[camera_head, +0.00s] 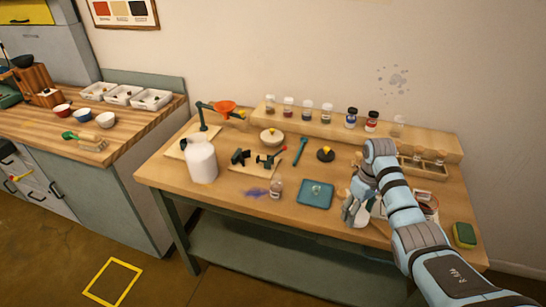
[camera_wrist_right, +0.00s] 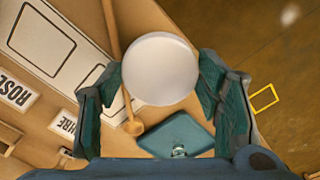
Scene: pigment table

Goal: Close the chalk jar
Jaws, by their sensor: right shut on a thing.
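My right gripper (camera_head: 356,212) is over the right part of the wooden table, right of the teal tray. In the right wrist view its two fingers (camera_wrist_right: 160,85) are shut on a white round lid-like piece (camera_wrist_right: 160,68). I see this piece from its flat face, so I cannot tell whether a jar is under it. A small clear jar (camera_head: 276,188) stands left of the teal tray (camera_head: 316,194), near a purple powder patch (camera_head: 255,192). I cannot tell for sure which jar is the chalk jar. My left gripper is not in view.
Several small jars, one with a dark lid (camera_head: 351,118), stand on the back shelf. A large white bottle (camera_head: 201,160) stands at the left. A green and yellow sponge (camera_head: 464,235) lies near the right edge. A label card (camera_wrist_right: 42,35) shows in the wrist view.

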